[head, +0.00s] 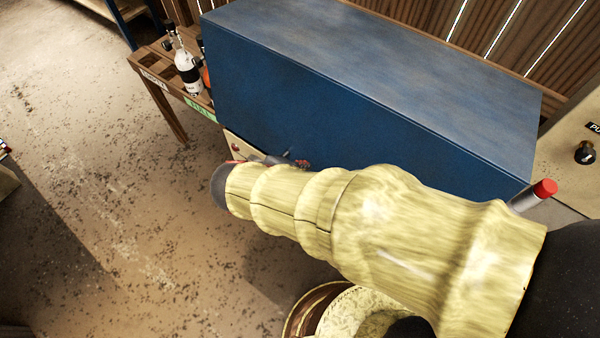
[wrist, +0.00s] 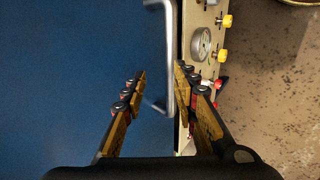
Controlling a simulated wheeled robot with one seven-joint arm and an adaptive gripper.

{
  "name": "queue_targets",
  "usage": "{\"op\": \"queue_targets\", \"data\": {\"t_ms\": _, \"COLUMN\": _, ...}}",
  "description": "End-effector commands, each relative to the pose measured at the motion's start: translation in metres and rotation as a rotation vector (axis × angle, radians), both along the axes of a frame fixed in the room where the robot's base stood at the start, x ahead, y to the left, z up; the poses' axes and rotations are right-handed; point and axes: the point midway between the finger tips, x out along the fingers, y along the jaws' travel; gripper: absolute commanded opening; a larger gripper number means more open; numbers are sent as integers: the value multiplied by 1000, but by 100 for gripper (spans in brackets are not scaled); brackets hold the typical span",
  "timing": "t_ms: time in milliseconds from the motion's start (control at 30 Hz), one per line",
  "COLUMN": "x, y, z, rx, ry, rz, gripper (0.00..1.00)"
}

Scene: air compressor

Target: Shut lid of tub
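A large blue box-shaped body (head: 370,110) fills the middle of the head view; I take it for the tub with its lid. I cannot tell where the lid ends or how far it stands open. In the wrist view its blue face (wrist: 70,70) fills the left side. A silver bar handle (wrist: 169,60) is fixed along its right edge. My gripper (wrist: 161,69) is open, with the handle bar between the fingertips in the picture, nearer the right finger. Contact is not clear.
A cream panel with a gauge (wrist: 201,43) and yellow knobs (wrist: 226,21) runs beside the handle. A wooden rack with bottles (head: 186,70) stands at the left. A cream box with a black knob (head: 585,153) is at the right. Open floor (head: 90,170) lies left.

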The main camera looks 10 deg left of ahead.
Motion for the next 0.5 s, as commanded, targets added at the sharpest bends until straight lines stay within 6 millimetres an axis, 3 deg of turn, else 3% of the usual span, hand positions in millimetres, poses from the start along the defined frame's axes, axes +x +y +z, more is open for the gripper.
{"op": "queue_targets", "data": {"t_ms": 333, "x": -1, "y": 1, "z": 2, "rx": 1, "ry": 0, "rz": 1, "gripper": 32}}
{"op": "queue_targets", "data": {"t_ms": 500, "x": -12, "y": 7, "z": 18, "rx": 2, "ry": -1, "rz": 3, "gripper": 32}}
